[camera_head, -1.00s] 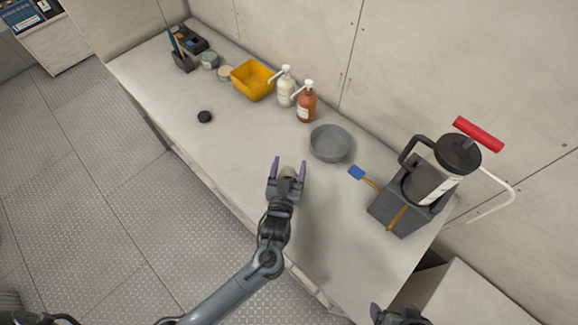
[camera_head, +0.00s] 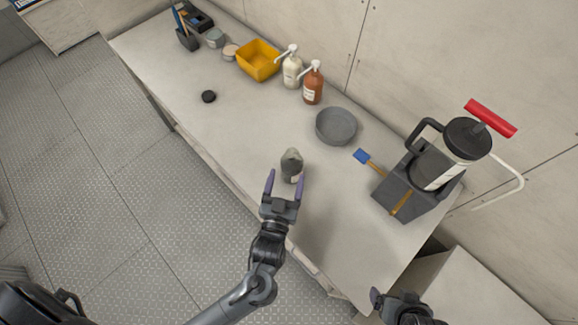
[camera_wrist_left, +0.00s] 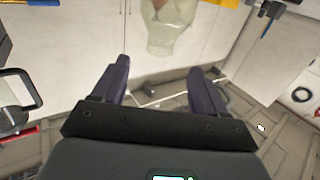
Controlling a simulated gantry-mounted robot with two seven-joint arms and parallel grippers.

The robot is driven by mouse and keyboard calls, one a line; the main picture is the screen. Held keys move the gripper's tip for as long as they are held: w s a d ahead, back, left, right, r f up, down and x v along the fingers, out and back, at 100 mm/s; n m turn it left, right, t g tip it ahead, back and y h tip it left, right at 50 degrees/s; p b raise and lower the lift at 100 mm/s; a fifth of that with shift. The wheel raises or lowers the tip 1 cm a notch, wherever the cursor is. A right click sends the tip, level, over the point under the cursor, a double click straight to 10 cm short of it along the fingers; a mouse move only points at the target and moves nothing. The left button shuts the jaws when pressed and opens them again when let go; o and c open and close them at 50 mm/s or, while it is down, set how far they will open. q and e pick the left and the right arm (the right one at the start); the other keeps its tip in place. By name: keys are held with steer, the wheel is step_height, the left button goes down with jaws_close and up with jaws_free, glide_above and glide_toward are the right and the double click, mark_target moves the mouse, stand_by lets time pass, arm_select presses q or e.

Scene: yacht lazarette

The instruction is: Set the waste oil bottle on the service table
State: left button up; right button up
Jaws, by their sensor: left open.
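The waste oil bottle (camera_head: 291,163), greyish with a pale lower part, stands on the light service table (camera_head: 235,128) near its front edge. My left gripper (camera_head: 285,184) is open on the front side of the bottle, its two purple fingers pointing towards it. In the left wrist view the bottle, pale and translucent (camera_wrist_left: 170,28), shows beyond the open fingers (camera_wrist_left: 160,68), apart from them. My right gripper (camera_head: 398,304) is partly in view at the bottom edge, away from the bottle; its jaws are not clear.
A grey bowl (camera_head: 336,126), a blue-tipped brush (camera_head: 362,157) and a dark stand with a red-handled canister (camera_head: 463,141) are to the right. Pump bottles (camera_head: 313,84), a yellow bin (camera_head: 258,61) and a black puck (camera_head: 208,96) are farther back. The left middle of the table is clear.

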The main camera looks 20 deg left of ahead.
arm_select(q)
steer(key=s+a+f+m+g+h, duration=0.1)
steer(key=s+a+m+g+h, duration=0.1)
steer(key=s+a+g, duration=0.2)
steer(key=s+a+f+m+g+h, duration=0.2)
steer(key=s+a+g, duration=0.2)
steer(key=s+g, duration=0.6)
steer(key=shift+s+m, duration=0.3)
steer(key=shift+s, duration=0.65)
steer(key=shift+r, duration=0.1)
